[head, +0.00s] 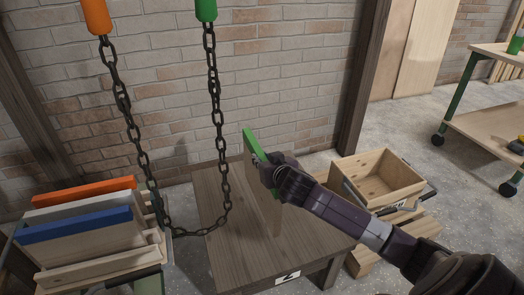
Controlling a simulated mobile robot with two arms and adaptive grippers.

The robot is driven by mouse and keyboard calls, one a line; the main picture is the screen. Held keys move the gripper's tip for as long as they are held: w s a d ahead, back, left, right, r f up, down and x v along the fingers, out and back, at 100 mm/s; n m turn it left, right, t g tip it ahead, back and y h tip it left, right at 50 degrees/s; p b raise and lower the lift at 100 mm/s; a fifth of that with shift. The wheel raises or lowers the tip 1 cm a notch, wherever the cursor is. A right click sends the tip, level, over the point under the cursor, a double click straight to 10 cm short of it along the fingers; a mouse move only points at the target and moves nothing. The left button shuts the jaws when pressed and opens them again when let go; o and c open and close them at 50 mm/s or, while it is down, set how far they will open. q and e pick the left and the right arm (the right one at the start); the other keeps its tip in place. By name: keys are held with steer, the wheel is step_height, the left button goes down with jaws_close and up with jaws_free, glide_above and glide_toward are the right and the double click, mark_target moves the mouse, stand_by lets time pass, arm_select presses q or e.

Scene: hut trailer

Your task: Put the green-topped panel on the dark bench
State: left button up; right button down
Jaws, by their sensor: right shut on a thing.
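The green-topped panel (252,143) is upright over the dark bench (225,205), its green edge slanting up to the left. My right gripper (268,170) is shut on the panel near its green top and hides part of it. The panel's lower part shows faintly against the bench top, and I cannot tell whether it touches the bench. The dark bench stands against the brick wall, with a label on its front edge. My left gripper is out of view.
A rack (155,262) with orange-, white- and blue-topped panels stands left of the bench. A chain (221,140) hangs in a loop by the bench's left side. An open wooden box (376,180) is to the right. A wheeled cart (490,125) stands far right.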

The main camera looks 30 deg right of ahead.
step_height(320, 180, down, 3)
steer(key=shift+r+b, duration=0.15)
steer(key=shift+b, duration=0.2)
steer(key=shift+f, duration=0.8)
step_height(320, 180, down, 3)
steer(key=shift+f+b, duration=0.2)
steer(key=shift+b, duration=0.55)
steer(key=c, duration=2.2)
jaws_free()
steer(key=shift+f, duration=0.25)
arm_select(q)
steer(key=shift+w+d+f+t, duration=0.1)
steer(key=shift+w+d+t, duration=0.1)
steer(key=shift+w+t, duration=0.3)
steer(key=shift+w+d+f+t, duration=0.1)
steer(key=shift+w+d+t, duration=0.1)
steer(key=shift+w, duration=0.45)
arm_select(e)
steer(key=o, duration=0.5)
steer(key=shift+c, duration=0.2)
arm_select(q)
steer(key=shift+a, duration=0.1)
arm_select(e)
steer(key=shift+s, duration=0.1)
